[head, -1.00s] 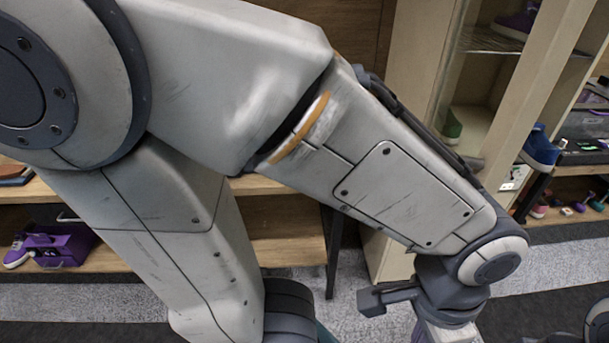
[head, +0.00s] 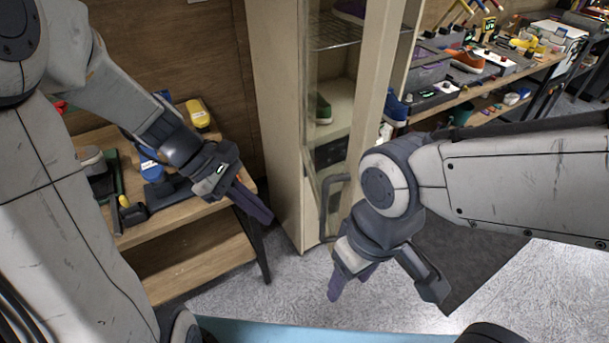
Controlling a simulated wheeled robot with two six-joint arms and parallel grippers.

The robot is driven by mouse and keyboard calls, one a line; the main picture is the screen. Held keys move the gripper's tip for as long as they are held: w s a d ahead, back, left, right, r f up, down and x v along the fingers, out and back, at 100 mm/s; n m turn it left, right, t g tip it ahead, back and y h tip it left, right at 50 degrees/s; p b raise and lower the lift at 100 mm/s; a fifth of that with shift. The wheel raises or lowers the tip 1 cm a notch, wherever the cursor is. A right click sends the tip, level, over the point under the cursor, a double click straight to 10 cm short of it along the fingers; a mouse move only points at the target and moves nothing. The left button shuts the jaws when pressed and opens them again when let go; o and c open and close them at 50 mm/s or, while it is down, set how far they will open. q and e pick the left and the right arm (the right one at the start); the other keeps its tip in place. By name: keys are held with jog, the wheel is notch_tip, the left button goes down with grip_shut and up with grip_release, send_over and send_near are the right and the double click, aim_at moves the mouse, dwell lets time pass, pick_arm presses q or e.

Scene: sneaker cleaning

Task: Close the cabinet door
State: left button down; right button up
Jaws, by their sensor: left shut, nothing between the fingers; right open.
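The tall cream cabinet (head: 275,120) stands at the centre of the head view, its shelves and shoes showing behind glass. The glass door's pale frame (head: 373,80) is on the right side, and a dark loop handle (head: 326,205) shows low at its left. I cannot tell how far the door stands open. My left gripper (head: 257,208) is shut and empty, left of the cabinet and near the wooden shelf's corner. My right gripper (head: 388,288) is open and empty, in front of the cabinet, below and right of the handle. My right wrist hides the lower right of the cabinet.
A low wooden shelf (head: 190,267) with shoes and bottles stands left of the cabinet. A long bench (head: 520,78) with shoes and tools runs along the back right. A blue surface edge (head: 290,334) crosses the bottom. Grey floor between looks clear.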

pick_arm(q)
notch_tip(320, 180, up, 2)
jog(key=w+a+r+n+t+h+p, duration=0.1)
jog(key=w+a+n, duration=0.1)
jog(key=a+n, duration=0.1)
jog(key=w+d+f+n+p, duration=0.1)
jog(key=d+f, duration=0.6)
jog(key=d, duration=0.4)
jog(key=shift+w+f+t+p, duration=0.25)
jog(key=shift+f+t+p, duration=0.05)
jog(key=shift+p, duration=0.1)
pick_arm(e)
jog(key=shift+r, duration=2)
pick_arm(q)
jog(key=shift+d, duration=0.15)
